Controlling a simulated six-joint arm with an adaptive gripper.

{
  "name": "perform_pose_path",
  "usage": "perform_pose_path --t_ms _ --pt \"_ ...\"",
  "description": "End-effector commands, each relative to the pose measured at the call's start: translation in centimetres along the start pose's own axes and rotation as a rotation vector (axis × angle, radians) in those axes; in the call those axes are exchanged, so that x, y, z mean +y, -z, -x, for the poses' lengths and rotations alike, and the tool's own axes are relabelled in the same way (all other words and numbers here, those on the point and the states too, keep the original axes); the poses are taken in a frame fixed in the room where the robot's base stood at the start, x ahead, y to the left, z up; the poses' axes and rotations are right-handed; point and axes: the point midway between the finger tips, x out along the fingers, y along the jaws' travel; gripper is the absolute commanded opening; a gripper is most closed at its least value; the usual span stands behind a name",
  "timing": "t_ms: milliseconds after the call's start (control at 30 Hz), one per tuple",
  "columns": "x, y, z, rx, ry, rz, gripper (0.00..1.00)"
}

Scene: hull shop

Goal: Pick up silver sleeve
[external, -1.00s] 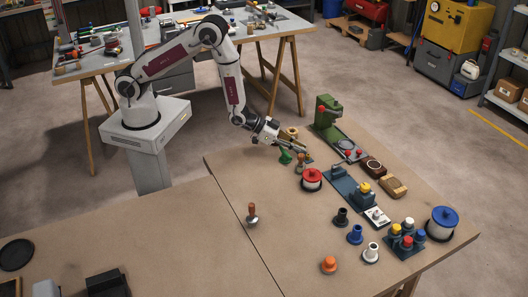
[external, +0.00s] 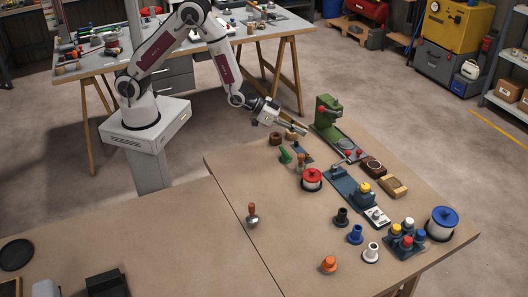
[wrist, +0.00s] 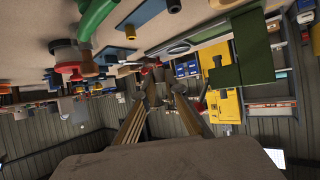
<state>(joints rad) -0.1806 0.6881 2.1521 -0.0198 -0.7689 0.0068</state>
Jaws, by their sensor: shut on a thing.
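My gripper (external: 303,129) is raised above the far end of the workbench, left of the green press. In the wrist view its two fingers (wrist: 159,92) are apart at the tips, closed on a small greyish piece, the silver sleeve (wrist: 154,93). The sleeve is mostly hidden and dim there. In the external view it is too small to make out at the fingertips.
The green press (external: 327,112) stands right of my gripper. Below are brown rings (external: 275,138), a green piece (external: 285,156) and a red-topped spool (external: 312,177). Several coloured pegs stand nearer the front. The bench's left half (external: 130,220) has open room.

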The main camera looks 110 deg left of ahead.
Motion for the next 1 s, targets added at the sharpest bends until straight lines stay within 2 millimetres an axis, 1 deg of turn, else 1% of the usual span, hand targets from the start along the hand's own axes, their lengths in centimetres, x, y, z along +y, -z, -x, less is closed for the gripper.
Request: perform_pose_path --t_ms 100,233,1000 --pt "0.00 0.70 0.36 0.002 0.000 0.000 0.00" --pt "0.00 0.94 0.54 0.000 0.000 0.000 0.00" --pt "0.00 1.04 0.57 0.001 0.000 0.000 0.00"
